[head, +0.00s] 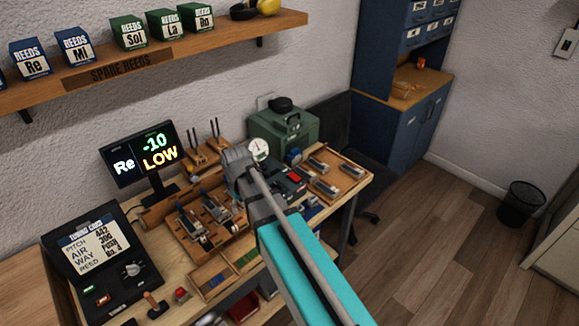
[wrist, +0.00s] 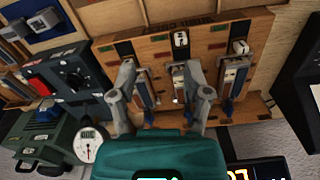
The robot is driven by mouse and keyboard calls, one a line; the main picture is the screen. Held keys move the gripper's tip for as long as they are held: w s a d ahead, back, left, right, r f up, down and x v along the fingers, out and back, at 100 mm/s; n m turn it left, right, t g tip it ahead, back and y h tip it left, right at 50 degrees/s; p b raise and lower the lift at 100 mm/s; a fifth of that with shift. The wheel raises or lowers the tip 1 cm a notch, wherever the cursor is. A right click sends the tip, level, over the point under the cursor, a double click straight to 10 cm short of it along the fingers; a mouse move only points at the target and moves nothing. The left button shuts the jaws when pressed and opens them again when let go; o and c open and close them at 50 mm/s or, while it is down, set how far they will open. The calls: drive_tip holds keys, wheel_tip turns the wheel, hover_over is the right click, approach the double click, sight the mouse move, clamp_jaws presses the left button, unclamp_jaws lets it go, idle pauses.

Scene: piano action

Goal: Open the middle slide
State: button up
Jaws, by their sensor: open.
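The wooden board (wrist: 210,40) with three metal slides fills the upper middle of the wrist view. The middle slide (wrist: 179,82) has a white-and-black piece (wrist: 181,40) beyond its far end. One slide (wrist: 146,92) is to its left and another (wrist: 234,76) to its right. My gripper (wrist: 159,76) is open, its two fingers spread over the left and middle slides. The right finger partly overlaps the middle slide; contact cannot be told. In the head view my gripper (head: 240,160) is above the bench, and slides (head: 190,222) show to its left.
A green case (head: 283,132) and a tray of metal parts (head: 330,172) are at the back right. A display (head: 146,152) reads Re, -10, LOW. A tuning card box (head: 95,255) stands at left. A round gauge (wrist: 88,144) is near my gripper.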

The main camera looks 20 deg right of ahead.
drive_tip(key=s+d+f+m+b, duration=0.35)
drive_tip(key=s+d, duration=0.35)
drive_tip(key=s, duration=0.4)
drive_tip(key=w+d+r+m+t+h, duration=0.1)
drive_tip(key=w+d+r+m+h, duration=0.2)
drive_tip(key=w, duration=0.5)
drive_tip(key=w+d+r+m+t+h, duration=0.1)
drive_tip(key=w+d+m+h, duration=0.3)
drive_tip(key=w, duration=0.5)
drive_tip(key=w+d+r+m+t+h, duration=0.1)
drive_tip(key=w+d+r+m+h, duration=0.1)
drive_tip(key=w+d+m, duration=0.35)
drive_tip(key=w+d+f+b, duration=0.2)
drive_tip(key=w+f+b, duration=0.2)
drive_tip(key=f, duration=0.1)
drive_tip(key=shift+w, duration=0.4)
drive_tip(key=s+a+f+n+g+y, duration=0.1)
drive_tip(key=s+a+n+y, duration=0.3)
drive_tip(key=s, duration=0.9)
drive_tip(key=s+a+f+n+g+y, duration=0.2)
drive_tip(key=s+a+f+n+y, duration=0.2)
drive_tip(key=s+a+n, duration=0.5)
drive_tip(key=shift+s+a+f+y, duration=0.15)
drive_tip(key=shift+s+a+y, duration=0.5)
drive_tip(key=shift+s, duration=1.6)
